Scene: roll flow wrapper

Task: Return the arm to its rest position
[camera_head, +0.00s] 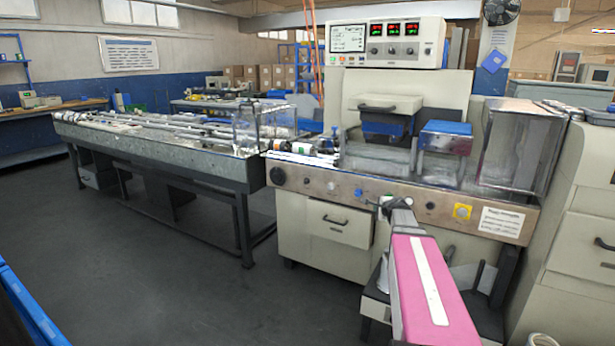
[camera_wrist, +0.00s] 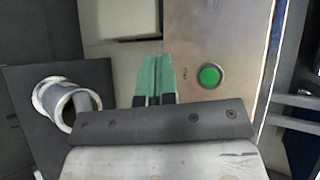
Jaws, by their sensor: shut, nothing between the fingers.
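My arm, with its pink cover, reaches up from the lower right of the head view to the front panel (camera_head: 330,190) of the wrapper machine. My gripper (camera_head: 385,202) is at that panel, low and right of its middle. In the wrist view the green fingers of my gripper (camera_wrist: 155,78) are together with nothing between them. A round green button (camera_wrist: 210,75) sits on the metal panel just right of the fingertips. I cannot tell from these views whether the fingers touch the panel.
A cream cabinet with a drawer (camera_head: 338,222) is under the panel. A white cylindrical part (camera_wrist: 62,102) stands left of my gripper in the wrist view. A long conveyor (camera_head: 165,140) extends left. Another cabinet (camera_head: 580,240) closes the right side. The floor (camera_head: 200,290) at left is clear.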

